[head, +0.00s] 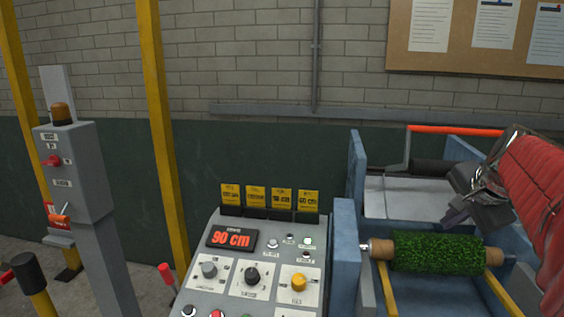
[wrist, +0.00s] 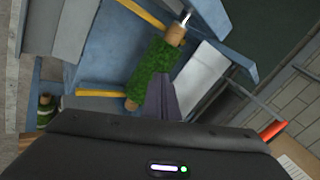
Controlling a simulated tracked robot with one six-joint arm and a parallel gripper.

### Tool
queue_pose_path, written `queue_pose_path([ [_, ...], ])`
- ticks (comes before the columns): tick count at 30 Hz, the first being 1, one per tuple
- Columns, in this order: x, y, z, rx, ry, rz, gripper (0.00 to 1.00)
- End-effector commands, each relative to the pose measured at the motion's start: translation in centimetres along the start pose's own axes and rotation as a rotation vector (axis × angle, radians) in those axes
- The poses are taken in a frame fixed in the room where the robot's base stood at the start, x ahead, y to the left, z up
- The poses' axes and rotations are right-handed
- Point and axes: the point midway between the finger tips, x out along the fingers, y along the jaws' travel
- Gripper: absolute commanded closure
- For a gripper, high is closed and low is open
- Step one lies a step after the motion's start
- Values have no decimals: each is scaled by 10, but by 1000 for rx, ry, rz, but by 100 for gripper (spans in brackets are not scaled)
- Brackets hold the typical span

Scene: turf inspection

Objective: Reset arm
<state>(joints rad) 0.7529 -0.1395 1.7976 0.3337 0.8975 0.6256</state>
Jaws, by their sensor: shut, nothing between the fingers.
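My arm comes in from the right edge of the head view with a red cover. My gripper (head: 449,217) is shut and empty, its dark fingers pointing down and left just above the green turf roll (head: 436,251). In the wrist view the shut fingers (wrist: 168,90) overlap the lower side of the turf roll (wrist: 155,70); I cannot tell whether they touch it. The roll lies on a wooden core across the blue machine frame (head: 344,245).
A control panel (head: 250,270) with a red "90 cm" display (head: 231,238) stands left of the roll. A red-orange bar (head: 455,131) crosses behind my gripper. A grey post box (head: 72,175) and yellow posts (head: 160,110) stand at left.

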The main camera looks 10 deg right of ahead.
Motion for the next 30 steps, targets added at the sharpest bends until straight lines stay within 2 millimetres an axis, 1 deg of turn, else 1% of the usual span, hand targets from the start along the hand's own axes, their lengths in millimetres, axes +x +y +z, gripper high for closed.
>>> queue_pose_path([
  [1, 2, 8, 25, -104, -20, 20, 100],
  [3, 4, 22, 56, -256, -46, 47, 100],
  [5, 5, 34, 82, -387, -70, 66, 100],
  [6, 5, 43, 99, -469, -87, 77, 100],
  [12, 4, 89, 176, -847, -164, 109, 100],
  [15, 1, 112, 208, -1001, -196, 114, 100],
  [21, -6, 151, 263, -1224, -242, 99, 100],
  [24, -11, 166, 286, -1296, -255, 77, 100],
  [27, -18, 174, 306, -1359, -261, 39, 100],
  [30, -28, 170, 321, -1406, -255, -11, 100],
])
